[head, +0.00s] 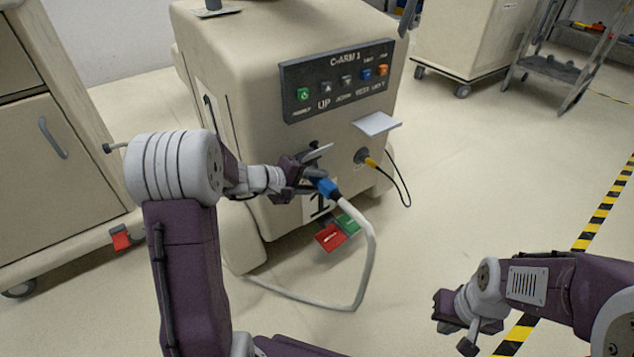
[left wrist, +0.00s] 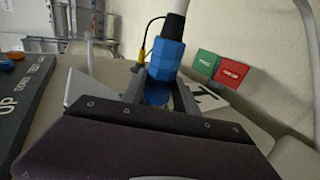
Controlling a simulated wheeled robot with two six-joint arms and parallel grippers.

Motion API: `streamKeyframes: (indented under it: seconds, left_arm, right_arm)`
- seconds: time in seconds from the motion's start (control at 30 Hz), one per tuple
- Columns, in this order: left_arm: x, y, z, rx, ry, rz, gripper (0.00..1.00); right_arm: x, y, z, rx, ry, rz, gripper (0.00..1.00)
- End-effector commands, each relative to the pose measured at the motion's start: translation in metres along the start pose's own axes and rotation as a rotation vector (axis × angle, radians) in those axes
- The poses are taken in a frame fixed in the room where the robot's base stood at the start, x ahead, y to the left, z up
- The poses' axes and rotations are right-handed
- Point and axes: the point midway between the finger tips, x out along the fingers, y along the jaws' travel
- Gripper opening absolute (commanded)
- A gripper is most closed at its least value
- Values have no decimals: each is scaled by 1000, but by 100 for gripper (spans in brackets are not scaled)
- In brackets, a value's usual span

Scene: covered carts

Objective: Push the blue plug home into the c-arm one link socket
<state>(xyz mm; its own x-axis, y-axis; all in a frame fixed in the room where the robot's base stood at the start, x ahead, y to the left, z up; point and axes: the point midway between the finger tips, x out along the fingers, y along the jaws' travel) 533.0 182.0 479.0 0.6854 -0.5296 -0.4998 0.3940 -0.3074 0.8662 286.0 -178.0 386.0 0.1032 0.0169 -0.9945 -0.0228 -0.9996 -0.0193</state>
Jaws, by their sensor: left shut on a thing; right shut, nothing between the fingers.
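The c-arm one cart (head: 235,55) is a beige unit with a dark button panel (head: 338,82) on its front. My left gripper (head: 312,184) is at the cart's front below the panel, shut on the blue plug (head: 327,187). A thick white cable runs down from the plug to the floor. In the left wrist view the blue plug (left wrist: 165,65) stands between the two grey fingers. The link socket is hidden by my gripper and the plug, so I cannot tell how deep the plug sits. My right gripper (head: 447,313) is shut and empty, low at the right, away from the cart.
A yellow plug (head: 370,162) with a thin black cable sits in the cart to the right. A pale flap (head: 377,124) sticks out above it. Red (head: 330,237) and green (head: 347,224) tags hang below the blue plug.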

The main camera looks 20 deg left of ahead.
Motion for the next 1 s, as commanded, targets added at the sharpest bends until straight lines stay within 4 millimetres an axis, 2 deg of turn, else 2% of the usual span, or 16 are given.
streamKeyframes:
  seconds: [0.67, 0.7, 0.77, 0.8, 1.0]
  left_arm:
    - [0, 1, -16, 0, 0, 2, 0]
    - [0, 1, -17, 0, 1, 2, 38]
    - [0, 1, -17, 1, 1, 2, 55]
    - [0, 1, -17, 0, 1, 2, 61]
    - [0, 1, -17, 1, 2, 3, 61]
  right_arm:
    - [-3, 0, 0, 0, 0, 0, 0]
    - [-3, 0, 0, 0, 0, 0, 0]
    - [-2, 0, 0, 0, 0, 0, 0]
    - [-2, 0, 0, 0, 0, 0, 0]
    - [-3, 0, 0, 0, 0, 0, 0]
